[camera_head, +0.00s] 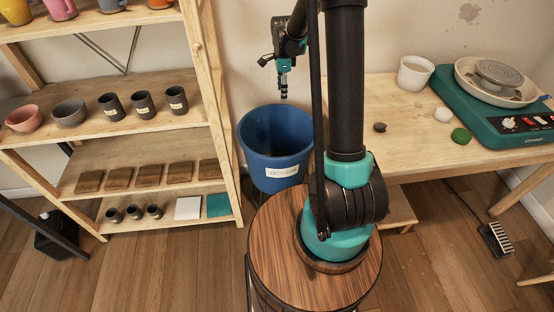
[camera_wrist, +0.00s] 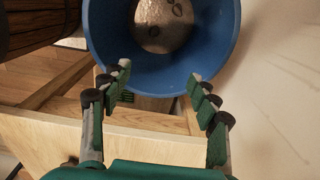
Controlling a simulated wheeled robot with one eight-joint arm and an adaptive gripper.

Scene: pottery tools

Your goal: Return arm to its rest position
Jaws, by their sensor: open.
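My gripper (camera_head: 284,84) hangs at the far end of my arm, above the blue bucket (camera_head: 268,160) in the head view. In the wrist view my gripper (camera_wrist: 160,82) has its two green-and-grey fingers spread wide, with nothing between them. The bucket's open rim (camera_wrist: 97,55) lies ahead of the fingertips. A grey-brown lump (camera_wrist: 163,24) with dark spots shows inside the bucket in the wrist view. The bucket bears a pale label in the head view.
A wooden shelf (camera_head: 137,84) with cups, bowls and brown blocks stands at left. A wooden table (camera_head: 395,140) at right bears a white cup (camera_head: 414,73), small lumps and a teal pottery wheel (camera_head: 495,115). A brush (camera_head: 496,240) is on the floor at right.

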